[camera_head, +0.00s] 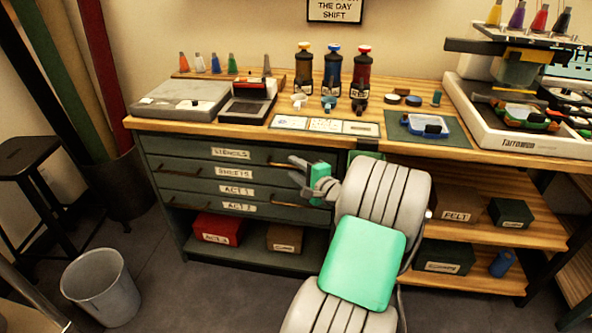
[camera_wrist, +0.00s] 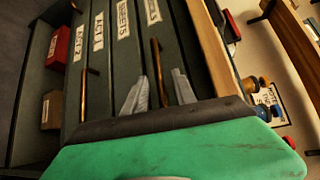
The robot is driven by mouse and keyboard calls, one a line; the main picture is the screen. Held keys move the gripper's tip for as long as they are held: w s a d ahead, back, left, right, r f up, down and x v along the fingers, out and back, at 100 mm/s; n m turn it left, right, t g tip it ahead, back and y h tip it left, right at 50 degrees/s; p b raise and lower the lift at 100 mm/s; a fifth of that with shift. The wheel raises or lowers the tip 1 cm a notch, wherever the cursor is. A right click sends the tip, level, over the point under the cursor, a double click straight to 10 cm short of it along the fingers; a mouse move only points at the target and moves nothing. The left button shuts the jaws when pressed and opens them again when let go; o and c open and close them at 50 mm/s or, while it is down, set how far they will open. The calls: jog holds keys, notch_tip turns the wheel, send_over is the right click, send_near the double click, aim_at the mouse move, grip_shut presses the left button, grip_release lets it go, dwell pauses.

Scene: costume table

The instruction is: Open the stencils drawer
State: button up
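The green cabinet under the table has labelled fronts, with the stencils drawer (camera_head: 195,149) at the top. It appears closed, flush with the fronts below. Its label also shows in the wrist view, on the stencils drawer front (camera_wrist: 152,12). My gripper (camera_head: 293,167) is at the right part of the upper fronts. In the wrist view, my gripper (camera_wrist: 160,75) is open, with one finger on each side of the upper brass handle (camera_wrist: 155,55). I cannot tell whether the fingers touch it. A lower handle (camera_wrist: 83,90) is to the left, outside the fingers.
The wooden tabletop (camera_head: 385,88) overhangs the cabinet and holds bottles and trays. A red box (camera_head: 218,228) sits on the open shelf below the drawers. A grey bin (camera_head: 102,285) and a dark stool (camera_head: 28,160) stand at the left. The floor before the cabinet is clear.

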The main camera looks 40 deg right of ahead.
jog(key=shift+c, duration=0.5)
grip_shut()
dwell(0.8)
